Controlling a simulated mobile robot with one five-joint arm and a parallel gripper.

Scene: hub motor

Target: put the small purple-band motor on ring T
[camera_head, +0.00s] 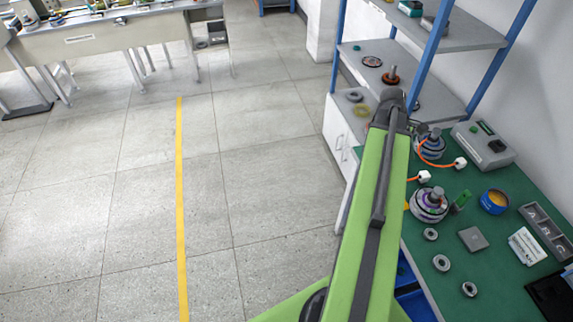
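Two round motors with purple and silver bands stand on the green bench top: a nearer one (429,205) and a farther one (431,146). An orange cable with a white plug lies by each; I cannot tell which is the small one. Three small grey rings, an upper (430,234), a middle (441,263) and a lower (469,289), lie in front of the nearer motor. No letter T is readable on any ring. My green arm reaches up past the bench's left edge. My gripper (415,116) is mostly hidden at its dark far end, beside the farther motor; its fingers are unclear.
A grey box (484,145), a yellow-and-blue tin (495,201), a grey block (473,239) and a grey compartment tray (545,232) occupy the bench. A blue-post shelf (420,72) stands behind, holding discs and rings. Open floor (250,190) lies left.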

